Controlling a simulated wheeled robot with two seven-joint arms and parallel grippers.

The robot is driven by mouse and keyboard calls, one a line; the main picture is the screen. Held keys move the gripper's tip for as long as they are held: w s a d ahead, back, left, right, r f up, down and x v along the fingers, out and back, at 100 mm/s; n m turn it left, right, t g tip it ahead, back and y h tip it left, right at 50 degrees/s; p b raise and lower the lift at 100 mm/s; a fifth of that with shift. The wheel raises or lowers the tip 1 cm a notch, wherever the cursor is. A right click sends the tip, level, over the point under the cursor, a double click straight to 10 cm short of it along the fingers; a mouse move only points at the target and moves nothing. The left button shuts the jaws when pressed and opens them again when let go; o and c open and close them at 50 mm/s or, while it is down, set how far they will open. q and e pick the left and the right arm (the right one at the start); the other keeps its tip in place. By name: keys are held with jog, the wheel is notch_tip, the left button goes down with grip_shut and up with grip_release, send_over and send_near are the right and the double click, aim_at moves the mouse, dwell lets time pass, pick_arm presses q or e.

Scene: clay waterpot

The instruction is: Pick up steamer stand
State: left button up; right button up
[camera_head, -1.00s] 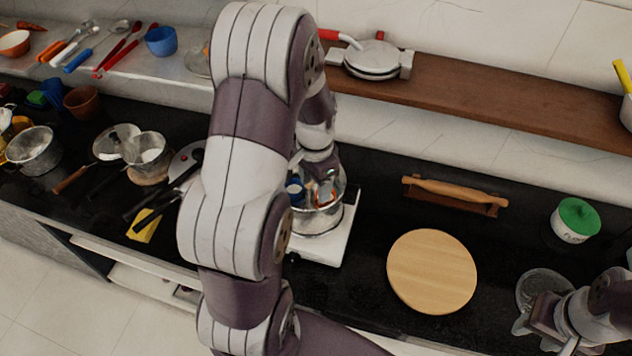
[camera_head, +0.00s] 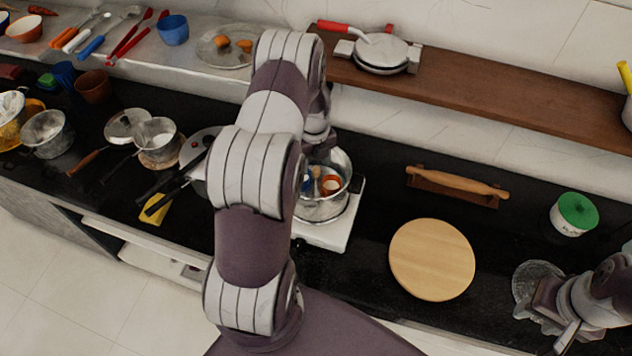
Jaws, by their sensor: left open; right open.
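A round grey openwork metal piece (camera_head: 536,274), which may be the steamer stand, lies on the dark counter at the lower right. My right gripper (camera_head: 545,321) is open and sits at its lower edge, overlapping it in the picture. Contact cannot be told. A steel pot (camera_head: 332,208) stands on a white stove (camera_head: 345,228) in the middle, with small orange and blue items inside. My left gripper (camera_head: 318,152) is above the pot's back rim. It is open, but its fingers are mostly hidden by my own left arm.
A round wooden board (camera_head: 432,260) lies between stove and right gripper. Behind it a rolling pin (camera_head: 456,183) rests on its stand. A white canister with a green lid (camera_head: 575,213) stands at the right. Pans and pots (camera_head: 155,140) crowd the left. A wooden shelf (camera_head: 500,95) runs behind.

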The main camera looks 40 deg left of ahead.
aim_at(316, 169)
pick_arm(q)
jog(key=f, duration=0.1)
jog(key=f+p, duration=0.1)
jog(key=f, duration=0.2)
jog(key=shift+d+p, duration=0.25)
jog(key=shift+p, duration=0.05)
jog(key=shift+w+a+f, duration=0.1)
jog(key=shift+f, duration=0.05)
grip_shut()
pick_arm(e)
notch_tip(316, 169, up, 2)
jog(key=shift+r, duration=0.2)
pick_arm(q)
jog(key=shift+r, duration=0.2)
pick_arm(e)
jog(key=shift+f, duration=0.1)
